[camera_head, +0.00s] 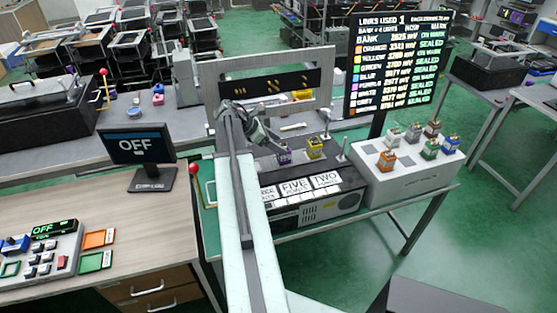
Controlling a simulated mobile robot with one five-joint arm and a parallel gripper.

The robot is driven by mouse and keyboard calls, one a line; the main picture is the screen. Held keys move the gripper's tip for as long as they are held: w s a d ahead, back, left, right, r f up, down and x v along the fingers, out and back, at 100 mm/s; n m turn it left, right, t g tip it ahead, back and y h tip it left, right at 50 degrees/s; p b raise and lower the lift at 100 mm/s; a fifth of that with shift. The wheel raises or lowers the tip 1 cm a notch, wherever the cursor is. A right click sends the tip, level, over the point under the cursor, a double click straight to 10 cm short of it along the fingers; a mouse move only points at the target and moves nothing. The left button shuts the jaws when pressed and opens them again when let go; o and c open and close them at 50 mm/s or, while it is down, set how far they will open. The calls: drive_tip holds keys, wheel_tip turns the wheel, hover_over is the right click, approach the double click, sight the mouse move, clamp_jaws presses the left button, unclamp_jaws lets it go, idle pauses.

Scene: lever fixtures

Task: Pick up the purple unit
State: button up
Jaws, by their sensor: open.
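The purple unit (285,156) is a small block standing on the dark-topped box fixture, just left of a yellow unit (315,148). My gripper (272,138) is at the end of my pale arm, a little up and left of the purple unit in the picture. It is open, and nothing shows between its fingers. A gap between gripper and unit is hard to judge from this angle. My arm covers part of the fixture's left side.
A white box (420,180) at right carries several coloured units. A framed panel (270,85) stands behind my gripper, and a dark readout screen (399,62) rises at right. A lever with a red knob (195,170) is left of my arm.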

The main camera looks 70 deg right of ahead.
sight(282, 160)
drive_tip(key=shift+w+f, duration=0.3)
drive_tip(key=shift+b+x, duration=0.8)
drive_tip(key=shift+x, duration=0.2)
drive_tip(key=shift+s+d+f, duration=0.15)
drive_tip(key=shift+s+f, duration=0.1)
drive_tip(key=b+x, duration=0.4)
drive_tip(key=x, duration=0.1)
drive_tip(key=shift+w+f, duration=0.1)
drive_tip(key=shift+f, duration=0.05)
drive_tip(key=shift+c, duration=0.3)
clamp_jaws()
